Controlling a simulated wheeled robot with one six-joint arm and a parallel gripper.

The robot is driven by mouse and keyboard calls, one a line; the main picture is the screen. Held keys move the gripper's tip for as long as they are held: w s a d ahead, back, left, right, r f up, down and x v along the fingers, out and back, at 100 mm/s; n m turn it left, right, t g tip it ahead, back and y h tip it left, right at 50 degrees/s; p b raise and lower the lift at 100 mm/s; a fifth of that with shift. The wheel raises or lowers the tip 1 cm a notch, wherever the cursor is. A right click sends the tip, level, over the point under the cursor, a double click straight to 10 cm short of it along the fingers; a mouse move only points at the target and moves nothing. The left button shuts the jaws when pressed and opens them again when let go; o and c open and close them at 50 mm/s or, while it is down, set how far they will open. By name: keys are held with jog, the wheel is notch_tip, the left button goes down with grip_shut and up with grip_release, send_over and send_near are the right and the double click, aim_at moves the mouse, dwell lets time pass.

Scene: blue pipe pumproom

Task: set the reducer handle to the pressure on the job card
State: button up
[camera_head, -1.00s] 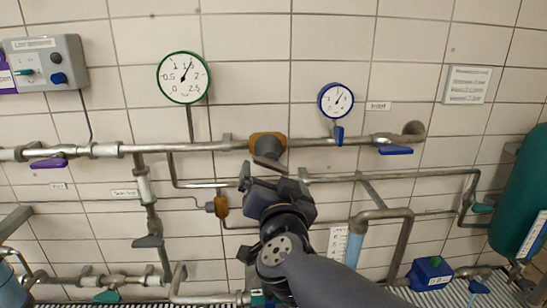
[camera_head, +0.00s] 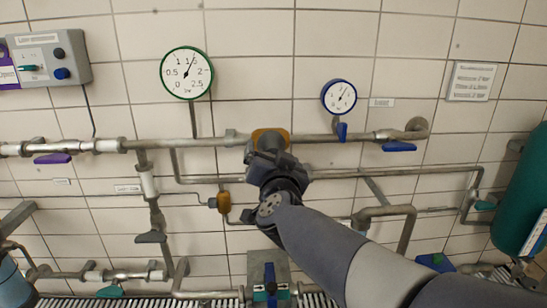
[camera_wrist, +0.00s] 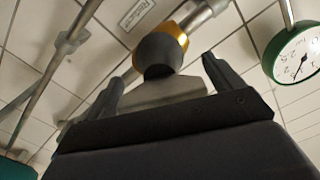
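The reducer, with a brass-coloured body (camera_head: 270,133), sits on the upper pipe; it also shows in the wrist view (camera_wrist: 178,36). Its grey handle (camera_wrist: 165,91) lies between the fingers of my gripper (camera_wrist: 165,82). The fingers are spread, one on each side; I cannot tell whether they touch it. In the head view my gripper (camera_head: 268,155) hides most of the handle. The green-rimmed gauge (camera_head: 186,73) has its needle near 1.5. A white card (camera_head: 471,82) hangs at the upper right; its text is unreadable.
A smaller blue-rimmed gauge (camera_head: 339,97) stands right of the reducer. A blue lever (camera_head: 398,146) and a purple lever (camera_head: 53,159) sit on the upper pipe. A grey control box (camera_head: 48,60) is at the upper left. A green tank (camera_head: 525,195) is at the right.

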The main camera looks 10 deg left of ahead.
jog(key=c, duration=0.8)
jog(key=shift+m+b, duration=0.3)
jog(key=shift+m, duration=1.4)
jog(key=o, duration=1)
jog(key=shift+c, duration=0.2)
jog(key=v, duration=1.1)
jog(key=shift+w, duration=0.1)
